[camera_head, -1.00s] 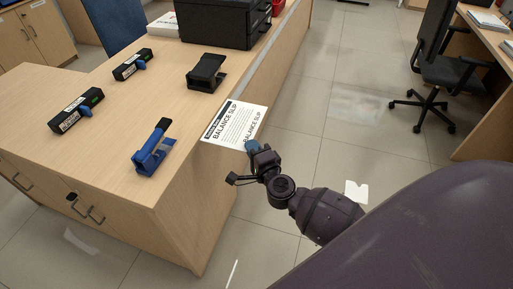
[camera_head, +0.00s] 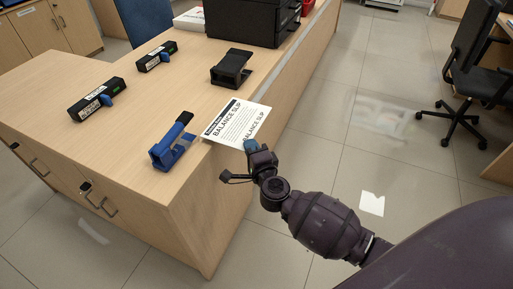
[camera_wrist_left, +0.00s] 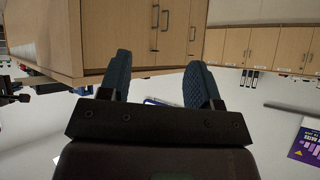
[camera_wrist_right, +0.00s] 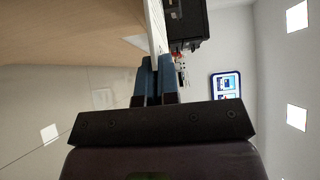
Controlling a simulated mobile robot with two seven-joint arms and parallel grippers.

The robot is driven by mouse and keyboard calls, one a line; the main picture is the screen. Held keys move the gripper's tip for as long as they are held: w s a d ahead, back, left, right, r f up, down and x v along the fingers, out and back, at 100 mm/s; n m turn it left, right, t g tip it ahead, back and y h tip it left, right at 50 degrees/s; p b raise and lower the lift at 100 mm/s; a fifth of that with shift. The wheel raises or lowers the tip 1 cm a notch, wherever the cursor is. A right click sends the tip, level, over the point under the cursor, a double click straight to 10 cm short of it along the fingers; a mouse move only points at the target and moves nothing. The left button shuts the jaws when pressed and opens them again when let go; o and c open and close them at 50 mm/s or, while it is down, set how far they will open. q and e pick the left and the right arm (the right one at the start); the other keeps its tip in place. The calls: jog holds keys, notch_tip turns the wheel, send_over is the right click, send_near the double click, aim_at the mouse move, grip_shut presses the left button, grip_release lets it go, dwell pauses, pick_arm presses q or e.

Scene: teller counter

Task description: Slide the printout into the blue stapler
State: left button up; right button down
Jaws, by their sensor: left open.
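The blue stapler (camera_head: 168,152) stands near the front right edge of the wooden counter in the head view, its black-ended arm raised. The white printout (camera_head: 236,118), headed "BALANCE SLIP", lies flat in the air at the counter's edge, right of the stapler. Its left corner appears very close to the stapler; I cannot tell whether they touch. My right gripper (camera_head: 250,146) is shut on the printout's near right corner. The printout shows edge-on above the fingers in the right wrist view (camera_wrist_right: 155,28). My left gripper (camera_wrist_left: 158,80) is open and empty in the left wrist view.
A black stapler-like device (camera_head: 231,68) stands behind the printout. Two black devices with blue knobs, one nearer (camera_head: 96,98) and one farther (camera_head: 157,57), lie on the left. A black printer (camera_head: 245,20) stands at the back. The counter's middle is clear.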

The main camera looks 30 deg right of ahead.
aim_at(227, 141)
jog(key=shift+w+a+f+b, duration=0.3)
jog(key=shift+w+a+f, duration=0.15)
jog(key=shift+w, duration=0.05)
jog(key=shift+w+a, duration=0.45)
jog(key=shift+w, duration=0.1)
jog(key=shift+w+a+b, duration=0.6)
jog(key=shift+w+b, duration=0.05)
jog(key=shift+w, duration=0.15)
jog(key=shift+w+a+f+b, duration=0.1)
jog(key=shift+w+a+b, duration=0.45)
jog(key=shift+w, duration=0.25)
jog(key=shift+w+a, duration=0.15)
jog(key=shift+a, duration=0.1)
jog(key=shift+s+a, duration=0.2)
jog(key=shift+a, duration=0.1)
jog(key=shift+s+a+f+p, duration=0.15)
jog(key=shift+s+a+p, duration=0.2)
jog(key=shift+s+a, duration=0.3)
jog(key=shift+s+a+f+p, duration=0.1)
jog(key=shift+s+a+p, duration=0.2)
jog(key=shift+s+a, duration=0.35)
